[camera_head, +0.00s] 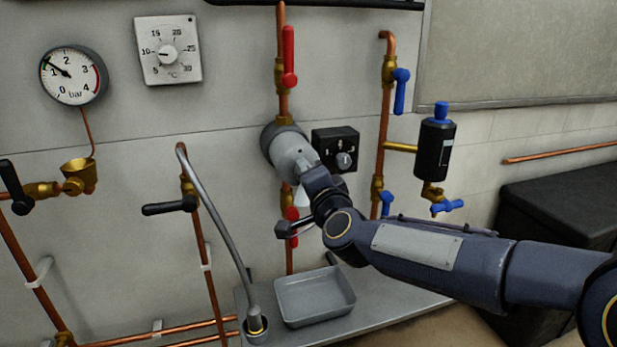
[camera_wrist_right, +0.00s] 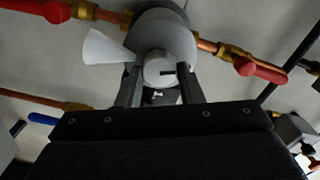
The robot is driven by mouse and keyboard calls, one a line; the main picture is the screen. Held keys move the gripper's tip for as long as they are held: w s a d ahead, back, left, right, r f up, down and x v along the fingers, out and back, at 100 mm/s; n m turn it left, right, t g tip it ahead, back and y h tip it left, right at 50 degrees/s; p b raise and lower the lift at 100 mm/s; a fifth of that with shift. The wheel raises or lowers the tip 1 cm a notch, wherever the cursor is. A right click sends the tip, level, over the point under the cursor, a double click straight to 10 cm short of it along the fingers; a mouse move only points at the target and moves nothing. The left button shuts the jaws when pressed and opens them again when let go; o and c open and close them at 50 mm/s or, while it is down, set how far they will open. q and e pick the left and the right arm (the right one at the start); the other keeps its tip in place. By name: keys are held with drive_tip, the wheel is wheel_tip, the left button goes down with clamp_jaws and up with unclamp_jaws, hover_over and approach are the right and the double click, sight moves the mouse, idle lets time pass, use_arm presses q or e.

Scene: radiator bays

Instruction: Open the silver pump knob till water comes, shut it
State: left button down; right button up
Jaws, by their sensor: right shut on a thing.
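The grey round pump (camera_head: 284,146) sits on the vertical copper pipe in the middle of the wall. Its silver knob (camera_wrist_right: 158,69) has a dark slot and faces me in the right wrist view. My right gripper (camera_wrist_right: 159,88) is shut on the knob, with one finger on each side. In the head view my right wrist largely hides the knob. A pale, fan-shaped form (camera_wrist_right: 104,48) spreads from beside the knob and looks like water spraying out. It also shows below the pump in the head view (camera_head: 303,198). My left gripper is not in view.
A red-handled valve (camera_head: 289,57) is above the pump, and another (camera_head: 292,214) is below. A black control box (camera_head: 336,148) is close on the right. A grey tray (camera_head: 314,296) stands on the ledge below, beside a grey hose (camera_head: 217,222). Blue-handled valves (camera_head: 401,91) are farther right.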

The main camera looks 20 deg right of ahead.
drive_tip(key=o, duration=0.9)
drive_tip(key=shift+o, duration=0.2)
drive_tip(key=s, duration=0.7)
drive_tip(key=shift+s+d+p, duration=0.15)
drive_tip(key=shift+s+p, duration=0.25)
